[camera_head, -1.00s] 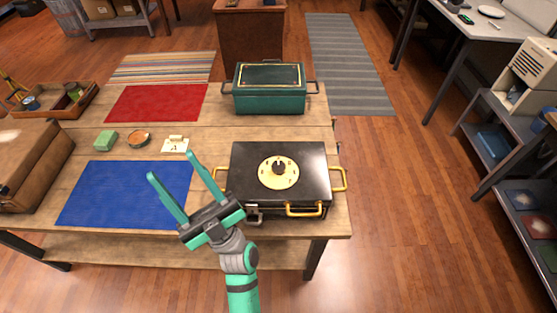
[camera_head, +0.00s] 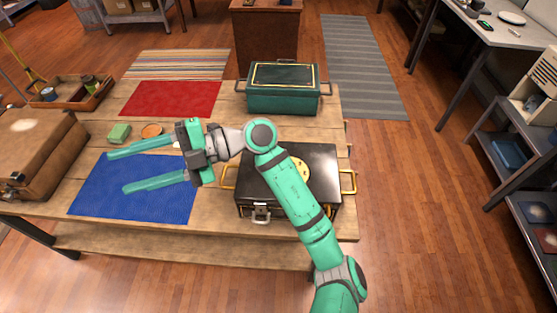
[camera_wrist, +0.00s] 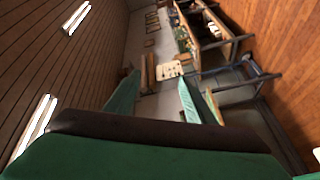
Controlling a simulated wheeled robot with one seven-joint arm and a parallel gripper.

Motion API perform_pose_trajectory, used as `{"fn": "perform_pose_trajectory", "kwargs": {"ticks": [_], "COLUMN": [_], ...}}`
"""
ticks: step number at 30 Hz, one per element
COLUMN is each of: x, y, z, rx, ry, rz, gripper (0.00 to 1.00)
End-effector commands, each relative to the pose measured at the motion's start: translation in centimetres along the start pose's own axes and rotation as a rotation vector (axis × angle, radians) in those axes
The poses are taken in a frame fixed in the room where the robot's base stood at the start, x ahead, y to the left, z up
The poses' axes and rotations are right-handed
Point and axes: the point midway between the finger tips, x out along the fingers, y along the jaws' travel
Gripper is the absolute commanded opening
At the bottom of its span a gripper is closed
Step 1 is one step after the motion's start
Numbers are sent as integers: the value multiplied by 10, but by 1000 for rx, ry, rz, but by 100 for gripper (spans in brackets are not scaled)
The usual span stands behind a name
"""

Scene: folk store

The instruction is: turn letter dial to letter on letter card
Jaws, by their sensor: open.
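The letter dial, a cream disc (camera_head: 304,170), is on the lid of a black case (camera_head: 322,158) with gold handles at the table's right side. My arm crosses in front of the case and hides most of the dial, so its letter cannot be read. The letter card (camera_head: 177,145) is mostly hidden behind my gripper, with only a pale sliver showing. My gripper (camera_head: 138,168) is open and empty, fingers pointing left above the blue mat (camera_head: 165,205). The wrist view shows the fingers (camera_wrist: 160,98) apart, with room walls and shelves beyond.
A teal box (camera_head: 283,100) stands behind the black case. A green block (camera_head: 119,133), an orange bowl (camera_head: 152,130), a wooden tray (camera_head: 100,95) and a brown case (camera_head: 38,150) are on the left. The red mat (camera_head: 170,99) is clear.

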Motion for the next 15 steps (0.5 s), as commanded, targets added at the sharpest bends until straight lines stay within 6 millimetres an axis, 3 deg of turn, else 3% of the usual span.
{"fn": "perform_pose_trajectory", "kwargs": {"ticks": [8, 15], "x": [-46, -121], "y": [-33, -54], "z": [44, 74], "rx": [117, 254], "ry": [-233, -498], "rz": [-373, -657], "gripper": [49, 49]}}
